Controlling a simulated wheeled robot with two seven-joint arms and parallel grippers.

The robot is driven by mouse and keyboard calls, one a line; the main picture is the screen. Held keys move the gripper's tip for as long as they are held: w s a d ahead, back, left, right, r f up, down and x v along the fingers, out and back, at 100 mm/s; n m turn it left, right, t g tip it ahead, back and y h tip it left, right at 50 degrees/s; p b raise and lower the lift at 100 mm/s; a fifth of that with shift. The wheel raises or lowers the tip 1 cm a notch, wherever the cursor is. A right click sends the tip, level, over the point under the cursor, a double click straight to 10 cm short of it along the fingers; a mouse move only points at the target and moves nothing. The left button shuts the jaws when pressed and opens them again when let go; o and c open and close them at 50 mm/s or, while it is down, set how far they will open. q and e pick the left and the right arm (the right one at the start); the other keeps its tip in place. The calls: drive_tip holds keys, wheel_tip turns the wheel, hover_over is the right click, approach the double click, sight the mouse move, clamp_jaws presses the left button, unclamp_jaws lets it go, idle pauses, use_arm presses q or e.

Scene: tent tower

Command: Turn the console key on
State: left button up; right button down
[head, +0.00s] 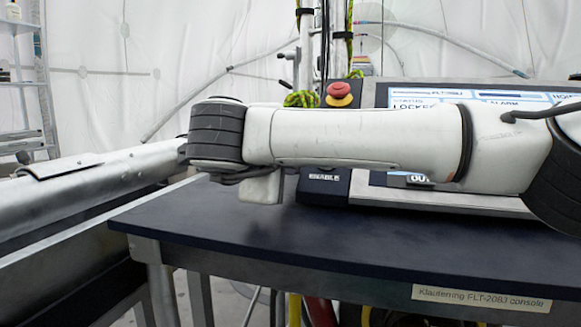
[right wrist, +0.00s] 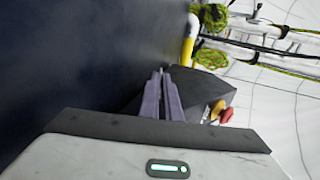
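The console (head: 290,222) has a dark top and a tilted screen (head: 455,95) with "STATUS LOCKED" partly readable. A dark box labelled "ENABLE" (head: 323,178) stands at the screen's left; my right arm covers much of it. The same box (right wrist: 212,88) shows in the right wrist view. I cannot make out the key. My right gripper (right wrist: 161,72) has its two narrow fingers close together, tips at the box's near side. Whether a key is between them is too small to tell. In the head view its fingers are hidden behind my wrist. My left gripper is not in view.
A red emergency button on yellow (head: 340,93) stands just behind my right arm. A silver rail (head: 90,185) runs along the left. The console top's left front is clear. Poles with green-yellow rope (head: 301,99) stand behind.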

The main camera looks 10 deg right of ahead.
drive_tip(key=c, duration=2)
unclamp_jaws()
drive_tip(key=p+v, duration=0.1)
drive_tip(key=v, duration=0.9)
drive_tip(key=shift+s+a, duration=0.1)
